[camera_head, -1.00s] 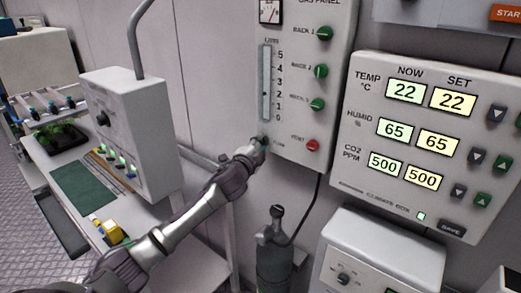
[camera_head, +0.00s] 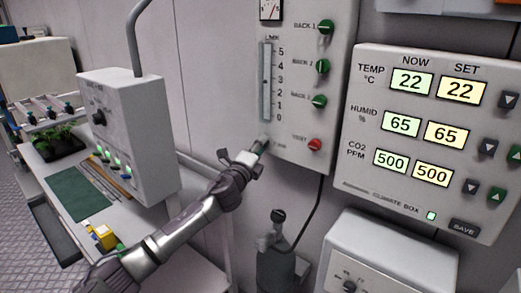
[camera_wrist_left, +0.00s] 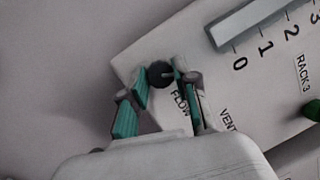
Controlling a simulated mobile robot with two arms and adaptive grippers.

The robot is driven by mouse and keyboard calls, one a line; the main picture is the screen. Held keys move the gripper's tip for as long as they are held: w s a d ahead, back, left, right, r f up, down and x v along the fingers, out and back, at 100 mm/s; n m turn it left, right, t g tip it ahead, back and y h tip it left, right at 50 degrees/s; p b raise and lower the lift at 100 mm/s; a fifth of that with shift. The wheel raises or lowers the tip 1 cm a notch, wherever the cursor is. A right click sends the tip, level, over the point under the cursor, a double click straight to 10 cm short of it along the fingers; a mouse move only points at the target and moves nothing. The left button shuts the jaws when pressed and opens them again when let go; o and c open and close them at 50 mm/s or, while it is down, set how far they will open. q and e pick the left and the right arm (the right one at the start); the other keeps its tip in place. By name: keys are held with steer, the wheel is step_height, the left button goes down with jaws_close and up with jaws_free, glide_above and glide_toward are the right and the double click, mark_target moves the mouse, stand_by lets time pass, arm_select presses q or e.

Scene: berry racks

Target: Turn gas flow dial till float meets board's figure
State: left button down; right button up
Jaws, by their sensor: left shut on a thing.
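The gas panel (camera_head: 341,90) is on the wall, with an upright flow tube (camera_head: 266,85) scaled 0 to 5 L/min. I cannot make out the float clearly. The flow dial (camera_wrist_left: 160,73), a small dark knob above the word FLOW, shows in the left wrist view below the zero end of the scale. My left gripper (camera_head: 262,146) reaches the panel's lower left corner and is shut on the dial. In the left wrist view its teal-padded fingers (camera_wrist_left: 163,80) are at both sides of the knob. My right gripper is out of view. No board with a flow figure shows clearly.
Green rack knobs (camera_head: 322,66) and a red vent knob (camera_head: 315,144) are right of the tube. A climate box (camera_head: 400,205) hangs at the right. A gas cylinder (camera_head: 277,262) stands below the panel. A bench (camera_head: 140,215) with a grey box (camera_head: 135,140) is at the left.

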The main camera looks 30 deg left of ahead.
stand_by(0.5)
arm_select(q)
steer(key=c, duration=0.9)
jaws_free()
steer(key=shift+o, duration=0.2)
steer(key=v, duration=1.2)
